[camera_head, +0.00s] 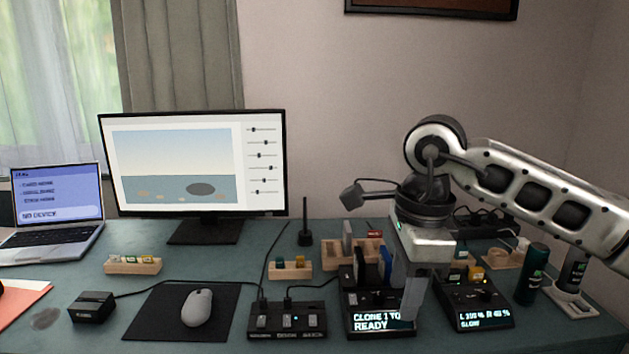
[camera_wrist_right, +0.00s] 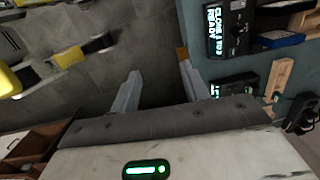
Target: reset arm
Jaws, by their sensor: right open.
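My right gripper (camera_head: 412,300) hangs with its fingers down over the desk's front right part, in front of a black device with a lit "CLONE 1 TO READY" display (camera_head: 376,320). In the right wrist view my right gripper (camera_wrist_right: 160,84) is open, with nothing between its two grey fingers. The same display (camera_wrist_right: 214,35) shows there to the right of the fingers. My right arm reaches in from the right edge in the head view. My left gripper is in neither view.
The teal desk (camera_head: 215,262) holds a laptop (camera_head: 55,210), a monitor (camera_head: 190,165), a mouse (camera_head: 196,307) and a black hub (camera_head: 287,320). Right of my gripper are a second device with a display (camera_head: 484,318) and a dark green cylinder (camera_head: 532,273). Grey floor (camera_wrist_right: 75,100) shows beyond the desk edge.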

